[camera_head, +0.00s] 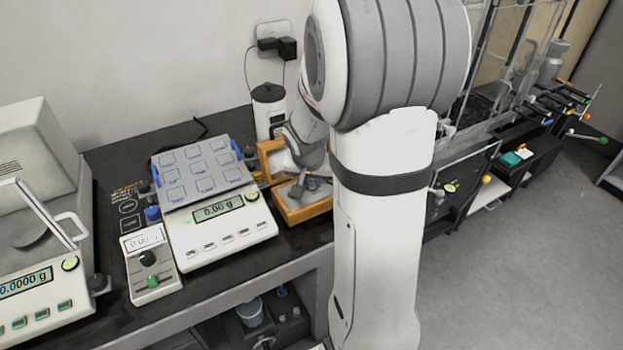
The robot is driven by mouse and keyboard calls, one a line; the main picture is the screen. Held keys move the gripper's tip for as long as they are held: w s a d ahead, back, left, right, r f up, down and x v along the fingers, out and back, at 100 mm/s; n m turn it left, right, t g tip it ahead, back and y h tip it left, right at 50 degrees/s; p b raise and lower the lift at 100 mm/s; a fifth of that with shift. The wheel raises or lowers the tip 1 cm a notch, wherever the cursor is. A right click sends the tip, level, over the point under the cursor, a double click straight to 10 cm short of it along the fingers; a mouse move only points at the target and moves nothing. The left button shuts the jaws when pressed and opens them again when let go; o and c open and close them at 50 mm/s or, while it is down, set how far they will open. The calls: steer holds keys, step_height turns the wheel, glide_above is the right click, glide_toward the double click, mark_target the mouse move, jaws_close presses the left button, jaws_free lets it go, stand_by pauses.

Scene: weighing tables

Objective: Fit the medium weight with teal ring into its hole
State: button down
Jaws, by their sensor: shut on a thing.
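My gripper (301,188) is at the wooden weight block (292,217), to the right of the balance. It points down and is shut on a small weight. My arm and the small scale of the view hide most of the held weight, and I cannot make out its teal ring. A grey knobbed weight (313,184) shows close to the gripper, over the block. The holes in the block are too small and covered to tell apart.
A balance (219,226) with a blue-marked tray (199,172) stands left of the block. A small display box (150,275) and another balance (38,290) stand farther left. The bench's front edge is close to the block.

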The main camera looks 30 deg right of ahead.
steer(key=c, duration=1.2)
jaws_free()
steer(key=shift+c, duration=0.2)
steer(key=v, duration=0.8)
steer(key=shift+p, duration=0.3)
steer(key=s+a+r+n+y, duration=0.1)
steer(key=s+a+n, duration=0.1)
steer(key=s+a, duration=0.2)
steer(key=s+a+r+n+p, duration=0.1)
steer(key=s+a+r+n, duration=0.1)
steer(key=s, duration=0.4)
steer(key=s+a+r+n+g+y+p, duration=0.1)
steer(key=s+a+r+n, duration=0.1)
steer(key=s+a, duration=0.4)
steer(key=shift+n+y, duration=0.3)
steer(key=shift+n, duration=0.4)
